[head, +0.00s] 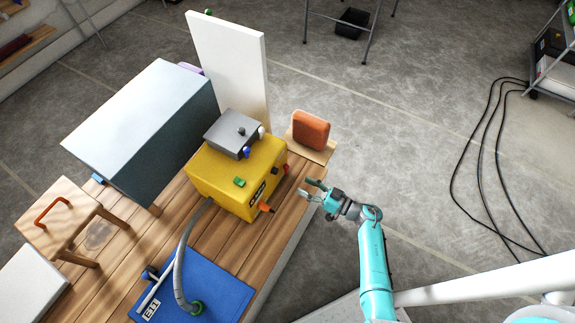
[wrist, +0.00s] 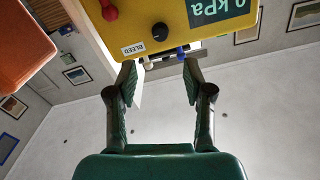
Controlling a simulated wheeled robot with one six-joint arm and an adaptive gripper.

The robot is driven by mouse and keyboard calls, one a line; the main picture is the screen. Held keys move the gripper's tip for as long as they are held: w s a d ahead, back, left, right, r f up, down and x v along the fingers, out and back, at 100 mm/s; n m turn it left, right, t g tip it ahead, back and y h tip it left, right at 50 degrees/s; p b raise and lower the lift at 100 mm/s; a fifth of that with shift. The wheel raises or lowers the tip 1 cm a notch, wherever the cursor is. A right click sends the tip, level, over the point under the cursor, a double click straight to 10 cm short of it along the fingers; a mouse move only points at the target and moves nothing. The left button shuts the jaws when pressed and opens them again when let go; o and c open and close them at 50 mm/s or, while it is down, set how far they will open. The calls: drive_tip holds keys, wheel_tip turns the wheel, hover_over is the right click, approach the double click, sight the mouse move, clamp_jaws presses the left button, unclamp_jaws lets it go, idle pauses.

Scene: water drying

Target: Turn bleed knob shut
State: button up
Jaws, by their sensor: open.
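The yellow machine (head: 232,178) stands on the wooden table. In the wrist view its yellow face (wrist: 185,12) fills the top, with a BLEED label (wrist: 133,48) beside a round black knob (wrist: 160,31). In the head view a small dark knob (head: 274,171) shows on the face towards my arm. My gripper (head: 313,191) is open and empty, to the right of the machine and apart from it. In the wrist view its two fingers (wrist: 161,82) are spread, with the black knob beyond their tips. The knob's turned position cannot be told.
A red knob (wrist: 109,10) sits near the black knob. An orange knob (head: 265,207) sticks out of the machine. An orange-red block (head: 310,130) stands on a board behind. A grey hose (head: 180,262) runs to a blue plate (head: 220,282).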

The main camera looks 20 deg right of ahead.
sight(277, 173)
drive_tip(key=x, duration=1)
drive_tip(key=shift+w+a, duration=0.2)
drive_tip(key=shift+w, duration=0.05)
clamp_jaws()
